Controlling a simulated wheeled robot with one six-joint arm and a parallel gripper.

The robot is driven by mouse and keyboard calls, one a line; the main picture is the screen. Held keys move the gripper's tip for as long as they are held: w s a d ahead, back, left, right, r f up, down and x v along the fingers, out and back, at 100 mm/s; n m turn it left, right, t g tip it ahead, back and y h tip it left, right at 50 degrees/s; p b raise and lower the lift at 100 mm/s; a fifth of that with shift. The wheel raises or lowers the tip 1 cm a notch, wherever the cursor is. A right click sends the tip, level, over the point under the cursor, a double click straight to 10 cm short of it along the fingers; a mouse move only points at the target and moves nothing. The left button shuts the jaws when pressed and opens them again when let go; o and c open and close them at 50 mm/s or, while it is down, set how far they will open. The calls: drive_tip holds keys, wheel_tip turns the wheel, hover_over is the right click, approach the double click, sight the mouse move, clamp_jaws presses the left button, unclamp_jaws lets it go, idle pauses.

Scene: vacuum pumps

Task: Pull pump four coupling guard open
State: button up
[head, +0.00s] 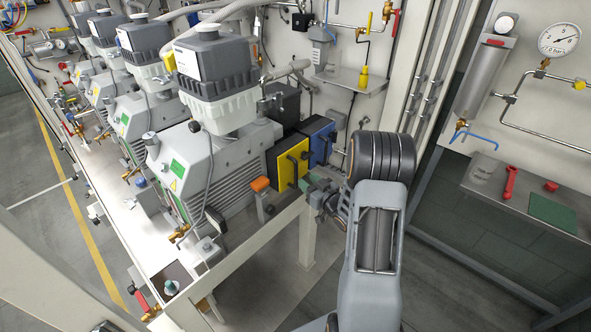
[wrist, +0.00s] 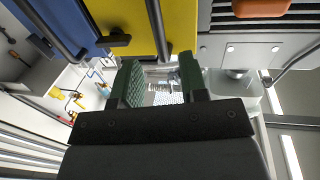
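A yellow guard panel (head: 283,172) with an upright black bar handle (head: 298,165) sits at the right end of the nearest pump (head: 215,150). In the wrist view the yellow panel (wrist: 140,14) fills the top middle, and its handle (wrist: 156,22) runs down toward the gap between my fingertips. My gripper (head: 318,190) is just right of and below the yellow panel in the head view. Its two green-padded fingers (wrist: 160,68) stand apart in the wrist view, with nothing visible held between them. I cannot tell the depth between fingertips and handle.
A blue panel (head: 320,140) with its own black handle stands right beside the yellow one. An orange block (head: 260,184) sits at the yellow panel's lower left. A wall shelf (head: 350,80) is behind. Floor is clear below the bench (head: 250,222).

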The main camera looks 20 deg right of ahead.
drive_tip(key=p, duration=0.1)
hover_over(296, 186)
drive_tip(key=shift+w+d, duration=0.1)
drive_tip(key=shift+w, duration=0.25)
clamp_jaws()
idle(0.3)
